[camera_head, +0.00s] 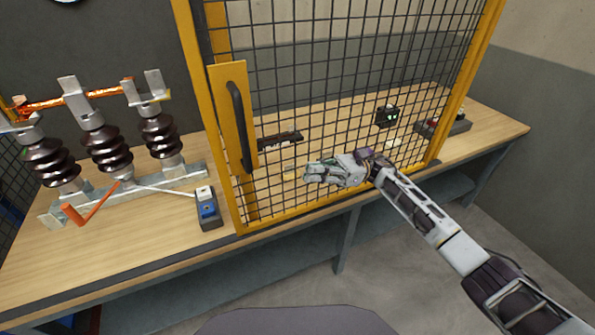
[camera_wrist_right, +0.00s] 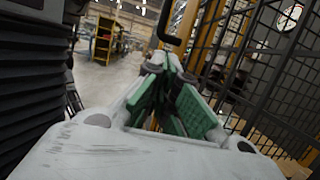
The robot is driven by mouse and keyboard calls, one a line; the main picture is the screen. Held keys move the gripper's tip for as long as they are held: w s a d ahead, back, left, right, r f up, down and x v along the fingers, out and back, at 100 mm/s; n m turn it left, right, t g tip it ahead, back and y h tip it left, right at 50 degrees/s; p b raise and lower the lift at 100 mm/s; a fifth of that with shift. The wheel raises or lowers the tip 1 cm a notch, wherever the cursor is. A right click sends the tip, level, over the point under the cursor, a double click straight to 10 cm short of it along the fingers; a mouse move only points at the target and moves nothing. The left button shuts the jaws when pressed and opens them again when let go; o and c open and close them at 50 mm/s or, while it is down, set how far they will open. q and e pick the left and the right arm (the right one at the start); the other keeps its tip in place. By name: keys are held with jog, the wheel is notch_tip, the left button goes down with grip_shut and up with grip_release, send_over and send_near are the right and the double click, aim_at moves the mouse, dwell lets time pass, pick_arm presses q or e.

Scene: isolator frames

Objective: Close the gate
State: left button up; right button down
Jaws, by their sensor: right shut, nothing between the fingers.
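The gate (camera_head: 337,195) is a yellow-framed black mesh panel across the right part of the workbench. Its left edge carries a yellow plate with a long black handle (camera_head: 240,125). The bench left of that edge is uncovered. My right gripper (camera_head: 308,174) is shut and empty, in front of the lower mesh, to the right of the handle and lower than it. In the right wrist view its green-padded fingers (camera_wrist_right: 178,92) are together, with the mesh beside them on the right. I cannot tell whether the gripper touches the mesh. My left gripper is out of view.
A switch with brown insulators (camera_head: 108,150) and an orange lever (camera_head: 73,214) stands on the bench (camera_head: 120,245) at left. A small blue-and-grey box (camera_head: 208,209) sits near the gate's left edge. Bare floor (camera_head: 400,265) lies in front.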

aim_at(263, 175)
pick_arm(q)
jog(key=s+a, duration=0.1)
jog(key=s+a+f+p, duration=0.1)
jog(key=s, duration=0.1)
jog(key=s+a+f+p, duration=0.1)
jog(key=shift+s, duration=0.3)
pick_arm(e)
jog(key=x, duration=1.3)
jog(key=shift+s+a, duration=0.2)
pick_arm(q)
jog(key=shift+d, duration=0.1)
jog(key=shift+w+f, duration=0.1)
pick_arm(e)
jog(key=shift+a, duration=0.15)
